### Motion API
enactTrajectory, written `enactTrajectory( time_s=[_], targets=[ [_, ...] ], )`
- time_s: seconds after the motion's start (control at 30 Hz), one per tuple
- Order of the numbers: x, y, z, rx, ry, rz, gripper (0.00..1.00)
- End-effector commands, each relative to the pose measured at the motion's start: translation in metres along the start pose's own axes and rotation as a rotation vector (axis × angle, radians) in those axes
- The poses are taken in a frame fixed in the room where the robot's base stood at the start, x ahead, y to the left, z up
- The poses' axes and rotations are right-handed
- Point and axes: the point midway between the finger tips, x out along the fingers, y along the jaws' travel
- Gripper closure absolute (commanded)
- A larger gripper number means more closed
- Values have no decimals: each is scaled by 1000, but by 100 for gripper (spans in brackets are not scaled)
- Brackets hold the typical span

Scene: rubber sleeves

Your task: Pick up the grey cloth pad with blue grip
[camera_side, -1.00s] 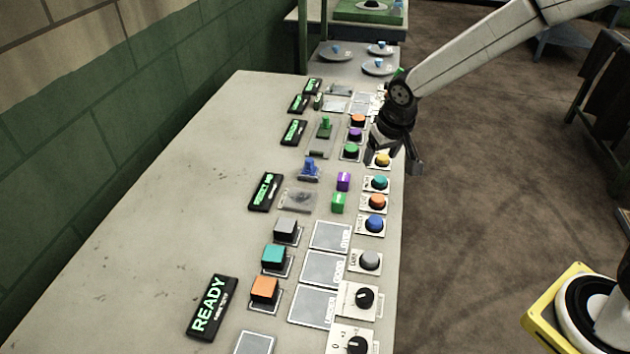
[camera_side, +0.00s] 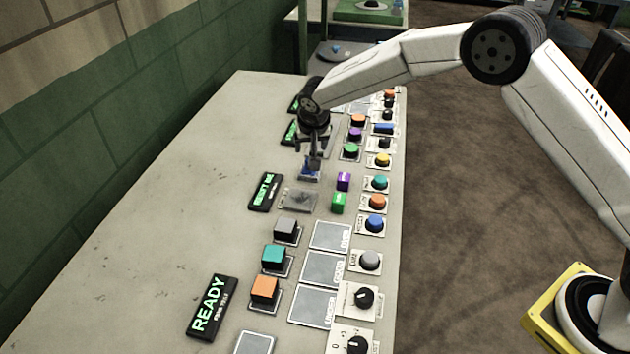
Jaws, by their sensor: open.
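The grey cloth pad with blue grip (camera_side: 310,176) lies on the bench, just beyond a grey square plate. My gripper (camera_side: 313,162) points down right over it, and its fingers overlap the blue grip in this view. Only a low part of the blue shows below the fingers; most of the grip and pad is hidden. The jaws are open. I cannot tell whether the fingers touch the grip.
Buttons line the right edge. The bench's left side is clear.

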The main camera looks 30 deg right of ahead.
Motion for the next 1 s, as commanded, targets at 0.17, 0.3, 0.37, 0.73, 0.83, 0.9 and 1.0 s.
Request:
enactTrajectory(
  time_s=[0.17, 0.3, 0.37, 0.73, 0.83, 0.9, 1.0],
  targets=[
    [5, 0, 0, 0, -1, 1, 26],
    [15, 0, 0, 0, -2, 1, 26],
    [20, 1, 1, 0, -2, 1, 26],
    [27, 0, 0, 0, -1, 0, 26],
    [32, 1, 1, -1, -2, 1, 26],
    [37, 1, 1, 0, -2, 0, 26],
    [47, 1, 2, 0, -2, 1, 26]
  ],
)
